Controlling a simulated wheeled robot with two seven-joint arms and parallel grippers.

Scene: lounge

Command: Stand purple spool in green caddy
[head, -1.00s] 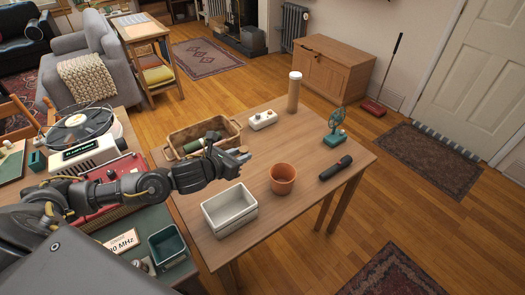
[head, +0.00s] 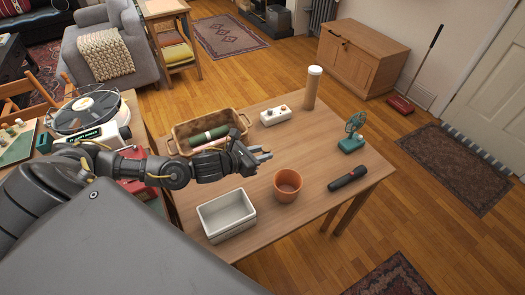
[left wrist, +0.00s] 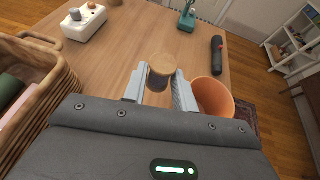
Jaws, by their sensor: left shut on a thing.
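My left gripper (head: 262,155) is shut on a short spool (left wrist: 158,72), which shows between the fingers in the left wrist view. The spool has a tan, wood-like round end and a dark, greyish-purple side. It is held above the wooden table, between the basket and the terracotta pot. In the head view the spool is hard to make out at the fingers. The green caddy is not visible in either current view. My right gripper is not in view.
On the table (head: 300,222) are a wicker basket (head: 177,136) with rolls, a pale bin (head: 226,228), a terracotta pot (head: 287,186), a flashlight (head: 348,179), a green fan (head: 352,139), a white knobbed box (head: 275,116) and a tall cylinder (head: 311,90).

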